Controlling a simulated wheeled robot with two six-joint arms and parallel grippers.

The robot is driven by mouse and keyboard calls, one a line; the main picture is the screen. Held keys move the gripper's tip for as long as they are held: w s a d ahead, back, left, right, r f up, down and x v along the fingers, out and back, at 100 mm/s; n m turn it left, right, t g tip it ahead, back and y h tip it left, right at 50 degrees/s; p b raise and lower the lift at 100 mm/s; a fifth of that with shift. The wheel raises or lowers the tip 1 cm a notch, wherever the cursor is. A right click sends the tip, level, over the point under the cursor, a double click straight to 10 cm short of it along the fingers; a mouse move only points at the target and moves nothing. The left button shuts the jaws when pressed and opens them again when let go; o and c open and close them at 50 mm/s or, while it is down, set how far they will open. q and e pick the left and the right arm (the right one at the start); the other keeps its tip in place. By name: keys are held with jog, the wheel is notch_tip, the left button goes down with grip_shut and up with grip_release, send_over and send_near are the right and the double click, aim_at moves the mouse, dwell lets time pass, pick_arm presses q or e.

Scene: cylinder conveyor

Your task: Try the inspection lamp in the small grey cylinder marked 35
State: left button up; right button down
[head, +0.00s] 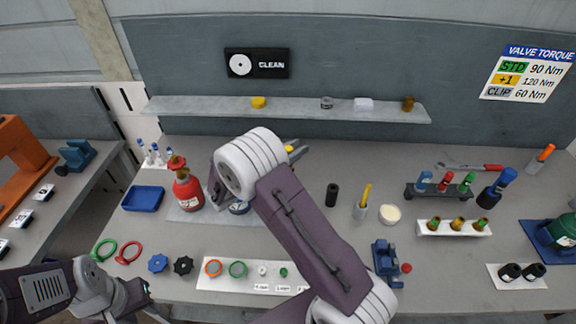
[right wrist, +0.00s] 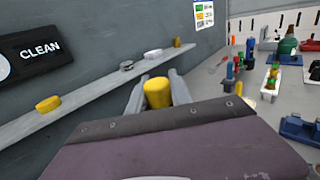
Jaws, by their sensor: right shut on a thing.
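My right gripper (right wrist: 158,95) is shut on a yellow cylindrical thing (right wrist: 157,92), held upright between its two grey fingers. In the head view only a bit of the yellow thing (head: 290,149) shows past my right wrist. I cannot tell for sure that it is the inspection lamp. I cannot make out a small grey cylinder marked 35; my right arm hides part of the bench.
A wall shelf (head: 300,110) holds several small items. Racks (head: 440,194) stand at the right.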

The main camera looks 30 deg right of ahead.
notch_tip(320, 180, up, 10)
jog(key=p, duration=0.8)
jog(key=shift+f, duration=0.1)
dwell(0.5)
